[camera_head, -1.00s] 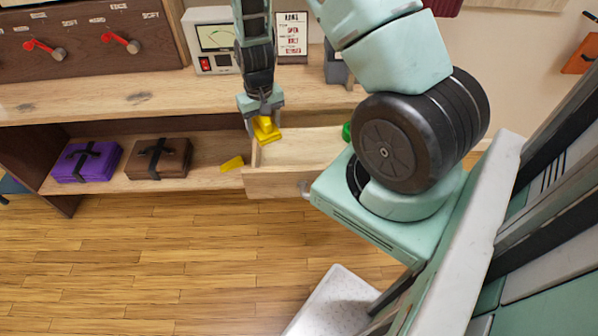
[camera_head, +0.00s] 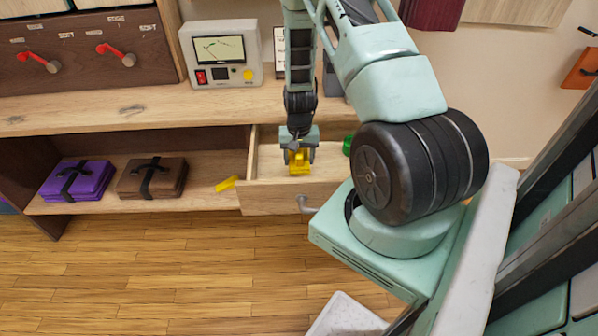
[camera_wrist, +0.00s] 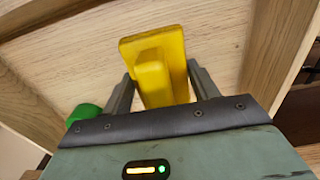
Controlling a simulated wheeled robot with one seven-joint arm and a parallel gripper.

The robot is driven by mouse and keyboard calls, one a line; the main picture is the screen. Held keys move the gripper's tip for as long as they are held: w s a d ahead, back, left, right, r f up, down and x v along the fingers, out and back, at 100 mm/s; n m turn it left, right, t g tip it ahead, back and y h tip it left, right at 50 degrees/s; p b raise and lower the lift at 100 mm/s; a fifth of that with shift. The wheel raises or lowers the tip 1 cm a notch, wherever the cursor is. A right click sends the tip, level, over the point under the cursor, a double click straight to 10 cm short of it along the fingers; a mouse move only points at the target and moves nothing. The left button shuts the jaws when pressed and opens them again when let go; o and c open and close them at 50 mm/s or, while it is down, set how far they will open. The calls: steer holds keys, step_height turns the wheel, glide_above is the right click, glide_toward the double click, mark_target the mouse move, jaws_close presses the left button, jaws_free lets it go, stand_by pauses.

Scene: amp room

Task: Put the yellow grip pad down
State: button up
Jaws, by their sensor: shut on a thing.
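My gripper (camera_head: 299,158) is shut on a yellow grip pad (camera_head: 300,168). In the head view the pad is over the open wooden drawer (camera_head: 270,198), inside its walls as seen from above. In the wrist view the yellow grip pad (camera_wrist: 155,65) sits between the two grey fingers of my gripper (camera_wrist: 160,92), with the pale drawer floor behind it. I cannot tell whether the pad touches the drawer floor.
A green object (camera_head: 347,145) is at the drawer's right, partly hidden by my arm. Another yellow piece (camera_head: 227,184) lies on the shelf left of the drawer. A purple case (camera_head: 78,180) and a brown case (camera_head: 153,178) lie further left. A meter box (camera_head: 221,55) stands on the bench.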

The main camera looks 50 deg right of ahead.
steer(key=shift+f, duration=2.6)
steer(key=shift+f, duration=0.2)
steer(key=o, duration=1.1)
steer(key=shift+s, duration=0.1)
steer(key=shift+f, duration=0.1)
steer(key=shift+s, duration=0.1)
